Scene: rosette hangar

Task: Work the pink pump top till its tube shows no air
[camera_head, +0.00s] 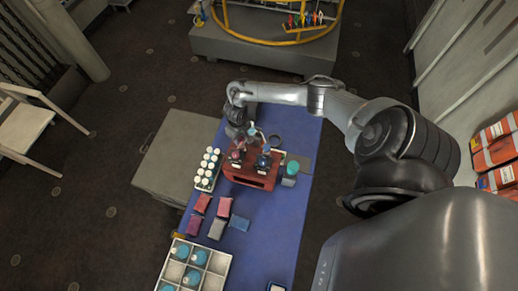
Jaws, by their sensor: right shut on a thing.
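A red rack (247,175) stands on the blue table. The pink pump top (237,155) shows at its left part, small and partly covered by my gripper. A darker pump with a blue top (265,155) stands in the rack to the right. My right gripper (238,140), reaching in from the right, is over the rack's left part and shut on the pink pump top. The tube and any air in it are too small to make out. My left gripper is not in view.
A tray of white-capped bottles (207,165) stands left of the rack, a teal-topped jar (292,168) right of it. Several red, grey and blue packets (217,229) lie in front. A white divided crate (222,262) holds teal round things. A grey cabinet (165,165) adjoins the blue table (265,240).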

